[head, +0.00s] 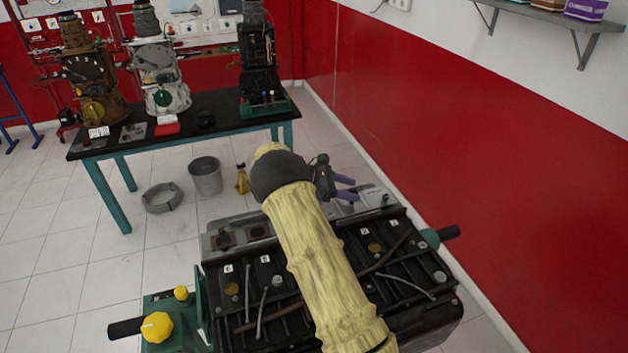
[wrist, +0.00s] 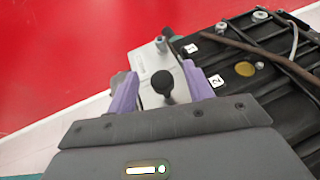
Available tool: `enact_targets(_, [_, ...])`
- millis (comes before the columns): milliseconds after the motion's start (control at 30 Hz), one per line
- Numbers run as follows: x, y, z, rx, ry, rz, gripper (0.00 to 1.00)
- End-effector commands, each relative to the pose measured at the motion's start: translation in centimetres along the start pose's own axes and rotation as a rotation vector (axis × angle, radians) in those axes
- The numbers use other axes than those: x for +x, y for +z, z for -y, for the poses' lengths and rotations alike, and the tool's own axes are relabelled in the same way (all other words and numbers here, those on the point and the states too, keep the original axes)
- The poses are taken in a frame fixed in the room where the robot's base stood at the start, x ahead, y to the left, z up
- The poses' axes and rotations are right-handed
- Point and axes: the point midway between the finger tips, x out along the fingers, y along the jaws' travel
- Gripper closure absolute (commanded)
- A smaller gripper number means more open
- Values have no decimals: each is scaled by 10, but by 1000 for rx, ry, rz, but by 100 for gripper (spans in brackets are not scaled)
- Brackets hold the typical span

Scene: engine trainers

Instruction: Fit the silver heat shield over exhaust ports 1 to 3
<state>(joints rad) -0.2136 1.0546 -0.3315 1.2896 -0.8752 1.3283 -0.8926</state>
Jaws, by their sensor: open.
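The silver heat shield (head: 374,199) looks like a light grey plate along the far edge of the engine, at its right end. In the wrist view the shield (wrist: 147,62) lies beside the black engine top (wrist: 243,68), near the labels 1 and 2. A black knob (wrist: 163,83) stands up from the plate. My gripper (head: 355,189) is open, with its purple fingers on either side of the knob in the wrist view (wrist: 159,70); visible gaps separate them from it. Two dark exhaust ports (head: 224,239) show uncovered at the left. My arm hides the middle; seating is unclear.
A hose and thin rods lie across the engine top (head: 262,290). A yellow knob (head: 157,327) sits at its left front. The red wall (head: 480,160) stands close on the right.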

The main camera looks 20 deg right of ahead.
Motion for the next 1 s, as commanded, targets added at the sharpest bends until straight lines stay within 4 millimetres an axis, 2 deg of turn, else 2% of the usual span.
enact_targets(633, [-127,-4,0,3,4,-2,48])
enact_targets(800, [-147,-2,-1,1,1,0,48])
enact_targets(1000, [-154,0,0,1,0,0,48])
